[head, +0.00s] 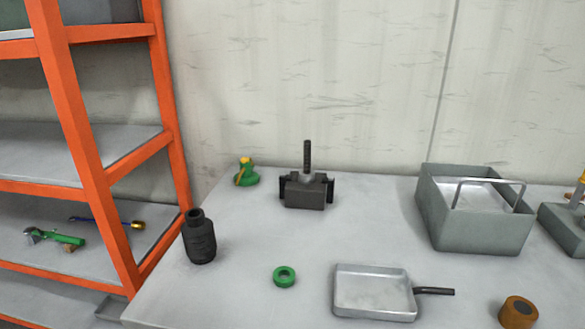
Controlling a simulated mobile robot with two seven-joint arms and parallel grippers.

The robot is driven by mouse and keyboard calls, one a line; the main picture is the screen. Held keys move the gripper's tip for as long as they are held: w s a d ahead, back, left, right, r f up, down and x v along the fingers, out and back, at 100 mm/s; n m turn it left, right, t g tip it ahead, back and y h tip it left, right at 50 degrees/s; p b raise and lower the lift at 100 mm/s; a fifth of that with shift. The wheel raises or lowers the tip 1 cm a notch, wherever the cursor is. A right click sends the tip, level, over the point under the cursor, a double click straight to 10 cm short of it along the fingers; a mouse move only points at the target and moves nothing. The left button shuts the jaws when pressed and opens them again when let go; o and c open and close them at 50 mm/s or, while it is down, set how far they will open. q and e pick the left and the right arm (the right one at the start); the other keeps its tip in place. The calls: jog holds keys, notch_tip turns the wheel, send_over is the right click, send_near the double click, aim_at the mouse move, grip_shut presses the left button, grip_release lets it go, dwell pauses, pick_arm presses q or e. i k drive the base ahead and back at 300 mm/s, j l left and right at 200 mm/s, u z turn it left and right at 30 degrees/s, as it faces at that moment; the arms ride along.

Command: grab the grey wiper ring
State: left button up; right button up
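I cannot make out a grey ring in the head view. The one clear ring is green (284,277) and lies flat on the grey table (240,290), left of a shallow metal pan. Neither of my grippers shows in this view.
A black ribbed cylinder (199,238) stands at the table's left. Behind are a green-yellow item (246,174) and a dark block with an upright threaded rod (306,195). The pan (374,314), a grey handled bin (478,233) and a brown cylinder (517,314) are right. An orange shelf (85,140) stands left.

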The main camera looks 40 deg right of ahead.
aim_at(302, 177)
jog(key=i+z, duration=0.25)
jog(key=z, duration=0.15)
jog(key=i+j+z, duration=0.15)
jog(key=z, duration=1.05)
jog(key=i+j, duration=0.05)
